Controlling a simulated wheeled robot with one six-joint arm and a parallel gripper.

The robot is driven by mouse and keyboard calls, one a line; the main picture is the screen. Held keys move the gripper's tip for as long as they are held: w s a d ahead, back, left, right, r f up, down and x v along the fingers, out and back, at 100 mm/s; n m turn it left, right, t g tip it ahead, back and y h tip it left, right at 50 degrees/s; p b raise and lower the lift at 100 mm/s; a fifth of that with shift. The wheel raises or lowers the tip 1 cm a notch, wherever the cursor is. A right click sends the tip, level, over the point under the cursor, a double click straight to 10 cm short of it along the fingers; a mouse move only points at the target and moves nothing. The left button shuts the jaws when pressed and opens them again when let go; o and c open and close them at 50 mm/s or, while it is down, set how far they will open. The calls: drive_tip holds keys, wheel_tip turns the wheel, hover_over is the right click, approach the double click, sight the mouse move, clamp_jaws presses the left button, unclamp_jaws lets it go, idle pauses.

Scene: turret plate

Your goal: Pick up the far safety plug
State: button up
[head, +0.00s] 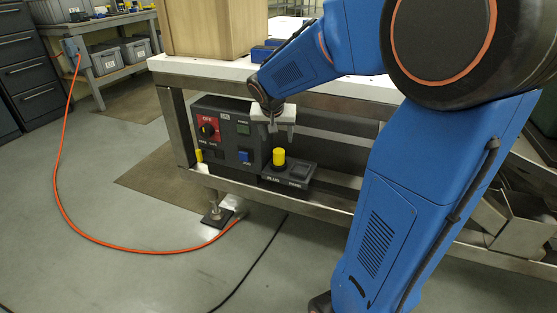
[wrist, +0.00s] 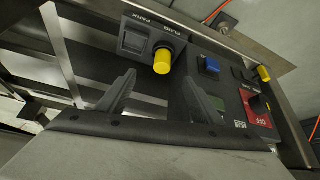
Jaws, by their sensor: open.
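A yellow safety plug (head: 279,157) stands upright in the slot marked PLUG on a small dark panel (head: 290,178) at the box's front. It shows in the wrist view (wrist: 163,60), beyond my fingertips and between their lines. A second small yellow piece (head: 199,155) is at the box's left side, also in the wrist view (wrist: 264,73); whether it is a plug I cannot tell. My gripper (head: 274,128) is open and empty above the first yellow plug, not touching it. The square PARK slot (wrist: 132,40) looks empty.
A control box (head: 215,130) with a red OFF switch panel (head: 208,129), a green button (head: 243,127) and a blue button (head: 245,156) stands under the bench top (head: 205,66). A metal rail (head: 335,208) runs along the front. An orange hose (head: 62,200) lies on the floor.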

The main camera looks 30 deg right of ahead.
sight(278, 152)
drive_tip(key=shift+m, duration=0.3)
drive_tip(key=x, duration=0.4)
drive_tip(key=w+x, duration=0.1)
drive_tip(key=x, duration=0.4)
drive_tip(key=r+x, duration=0.1)
drive_tip(key=x, duration=0.4)
drive_tip(key=shift+w+d+f, duration=0.2)
drive_tip(key=shift+w+d, duration=0.3)
drive_tip(key=shift+a+x, duration=0.1)
drive_tip(key=shift+x, duration=1.25)
drive_tip(key=shift+a+x, duration=0.15)
drive_tip(key=shift+x, duration=1.25)
drive_tip(key=c, duration=1.2)
drive_tip(key=shift+c, duration=0.2)
